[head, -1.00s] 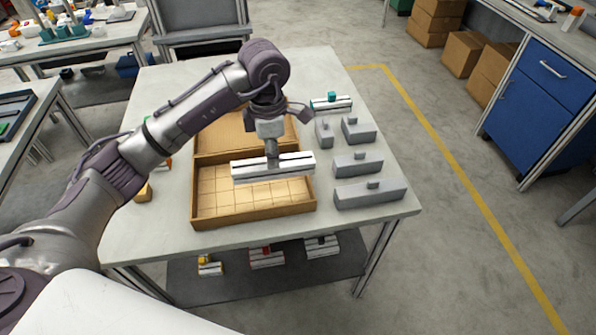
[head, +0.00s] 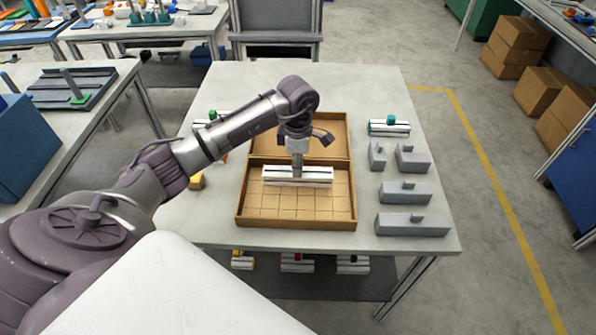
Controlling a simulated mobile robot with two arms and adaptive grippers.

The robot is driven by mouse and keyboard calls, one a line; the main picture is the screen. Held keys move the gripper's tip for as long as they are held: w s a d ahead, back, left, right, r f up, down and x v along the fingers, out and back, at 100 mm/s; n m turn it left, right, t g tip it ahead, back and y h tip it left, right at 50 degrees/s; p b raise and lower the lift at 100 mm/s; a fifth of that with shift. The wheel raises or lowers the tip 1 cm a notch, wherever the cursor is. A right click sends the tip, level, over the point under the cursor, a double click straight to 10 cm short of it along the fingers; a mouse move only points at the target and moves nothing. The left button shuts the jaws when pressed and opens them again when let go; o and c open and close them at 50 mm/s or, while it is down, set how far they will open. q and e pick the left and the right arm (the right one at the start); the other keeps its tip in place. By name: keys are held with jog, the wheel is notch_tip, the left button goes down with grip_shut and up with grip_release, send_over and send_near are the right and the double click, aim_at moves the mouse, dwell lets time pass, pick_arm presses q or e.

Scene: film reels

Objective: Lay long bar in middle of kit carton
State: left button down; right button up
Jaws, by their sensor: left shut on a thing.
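The long bar (head: 312,182), white and silver with a dark lengthwise groove, hangs level from my left gripper (head: 297,164), which is shut on the grip on its top. The kit carton (head: 296,224) is an open brown box with its lid folded back, lying on the table. In the head view the bar appears over the back part of the carton's gridded floor, roughly centred left to right and parallel to the front wall. Whether it touches the floor cannot be told. My right gripper is not in view.
Several grey blocks with knobs (head: 412,225) stand on the table (head: 330,243) right of the carton. A bar with a teal knob (head: 389,127) lies behind them. A small orange-yellow piece (head: 197,181) lies left of the carton. More bars lie on the shelf below.

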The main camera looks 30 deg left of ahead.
pick_arm(q)
notch_tip(320, 180, down, 3)
jog(key=shift+f+p, duration=0.2)
jog(key=shift+p, duration=0.3)
jog(key=shift+f, duration=0.1)
jog(key=shift+f+b, duration=0.15)
jog(key=shift+b, duration=0.15)
jog(key=c, duration=1)
grip_release()
jog(key=shift+o, duration=0.2)
jog(key=shift+r, duration=0.2)
notch_tip(320, 180, up, 12)
jog(key=shift+r+b, duration=0.1)
jog(key=shift+b, duration=1.1)
